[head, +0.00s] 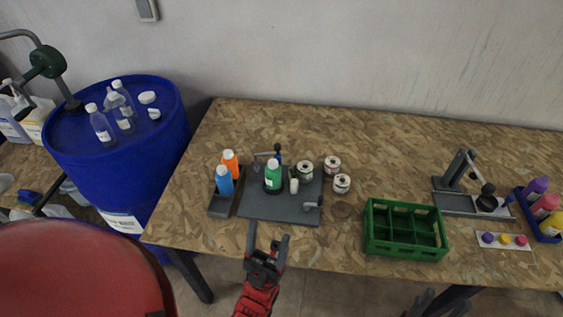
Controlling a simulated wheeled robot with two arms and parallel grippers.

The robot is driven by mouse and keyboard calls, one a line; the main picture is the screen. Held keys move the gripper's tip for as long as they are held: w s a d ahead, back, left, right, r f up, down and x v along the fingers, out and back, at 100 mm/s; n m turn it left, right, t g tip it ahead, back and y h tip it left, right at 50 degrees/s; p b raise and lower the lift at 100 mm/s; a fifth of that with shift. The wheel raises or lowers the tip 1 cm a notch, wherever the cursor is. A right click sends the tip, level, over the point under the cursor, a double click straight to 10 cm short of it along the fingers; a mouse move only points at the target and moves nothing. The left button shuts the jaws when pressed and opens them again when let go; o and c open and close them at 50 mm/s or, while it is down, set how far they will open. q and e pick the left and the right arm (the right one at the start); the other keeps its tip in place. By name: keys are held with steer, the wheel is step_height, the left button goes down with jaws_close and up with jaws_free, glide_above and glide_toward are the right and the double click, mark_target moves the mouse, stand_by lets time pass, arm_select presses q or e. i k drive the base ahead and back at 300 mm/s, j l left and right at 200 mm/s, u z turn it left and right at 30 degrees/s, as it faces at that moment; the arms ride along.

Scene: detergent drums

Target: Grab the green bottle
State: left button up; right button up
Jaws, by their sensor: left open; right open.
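The green bottle (273,178) with a white cap stands upright on the dark grey tray (281,211) on the wooden table, in the head view. My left gripper (267,238) is open and empty at the table's front edge, apart from the bottle and nearer to me. My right gripper (438,295) is open, low in the picture in front of the table, and partly cut off by the lower edge.
A blue bottle (224,182) and an orange bottle (230,164) stand just left of the green one. Several small tins (342,183) stand to its right. A green crate (405,249) is further right. Blue drum (166,140) is at left.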

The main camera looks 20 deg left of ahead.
mark_target(273, 170)
steer(key=i+l+u, duration=0.15)
steer(key=u, duration=0.3)
steer(key=i+l+u, duration=0.1)
steer(key=l+u, duration=0.35)
steer(key=i+l+u, duration=0.1)
steer(key=l+u, duration=0.2)
steer(key=u, duration=0.15)
steer(key=l+u, duration=0.75)
steer(key=u, duration=0.15)
